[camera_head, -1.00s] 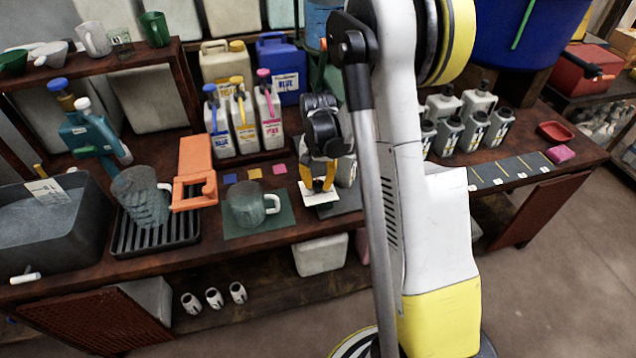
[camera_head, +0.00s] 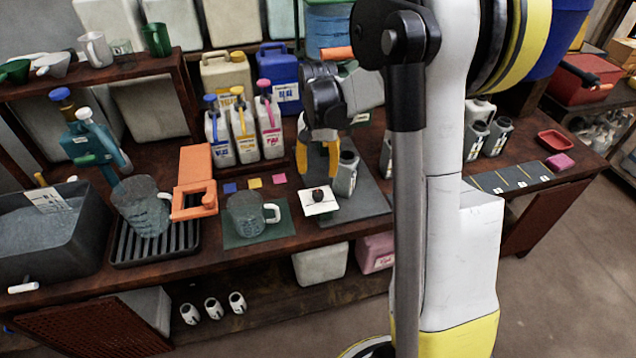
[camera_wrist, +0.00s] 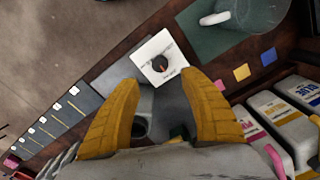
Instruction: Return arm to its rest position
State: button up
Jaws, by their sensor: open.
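My gripper (camera_head: 319,158) is in the air above the bench, its yellow fingers apart with nothing between them. In the wrist view my gripper (camera_wrist: 160,115) shows both fingers spread wide. Below it a white card with a dark round knob (camera_head: 319,200) lies at the left edge of a grey mat (camera_head: 352,208). The card (camera_wrist: 150,50) also shows beyond the fingertips in the wrist view. A grey bottle (camera_head: 347,174) stands on the mat close to the right of my gripper. My arm covers part of the bench to the right.
A clear jug (camera_head: 245,214) stands on a green mat left of the card. Blue, yellow and pink-topped bottles (camera_head: 242,135) stand behind. An orange frame (camera_head: 195,182) and a larger jug (camera_head: 143,205) are further left. Several grey bottles (camera_head: 487,132) stand right of my arm.

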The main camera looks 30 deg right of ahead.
jog(key=shift+r, duration=1.3)
